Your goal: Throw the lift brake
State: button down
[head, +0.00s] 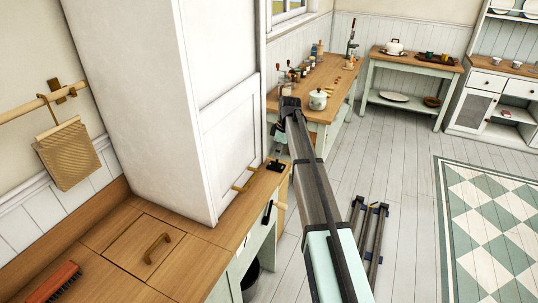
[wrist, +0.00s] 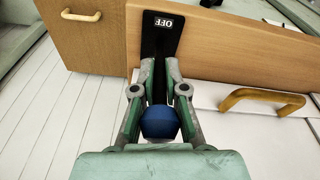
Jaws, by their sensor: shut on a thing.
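The lift brake shows as a black plate with an OFF label (wrist: 160,35) on the edge of the wooden counter and a blue round knob (wrist: 158,123) in the wrist view. My gripper (wrist: 159,78) has its green and grey fingers on both sides of the lever, with the knob between them near the palm. It is shut on the brake lever. In the head view the black plate (head: 279,166) lies on the counter beside the tall white cabinet, below the end of my arm; the knob cannot be made out there.
A tall white cabinet (head: 225,120) stands on the wooden counter (head: 185,262), left of the brake. A wooden handle (wrist: 262,98) is close by in the wrist view. A bench with jars and a white pot (head: 318,99) stands beyond. The floor (head: 400,150) at right is mostly clear.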

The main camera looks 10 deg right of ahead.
jog(key=shift+w+a+g+h, duration=0.3)
jog(key=shift+a+g+h, duration=0.1)
jog(key=shift+h, duration=0.2)
jog(key=c, duration=1.2)
grip_release()
jog(key=r, duration=1.2)
jog(key=shift+s+d, duration=0.1)
jog(key=shift+d, duration=0.15)
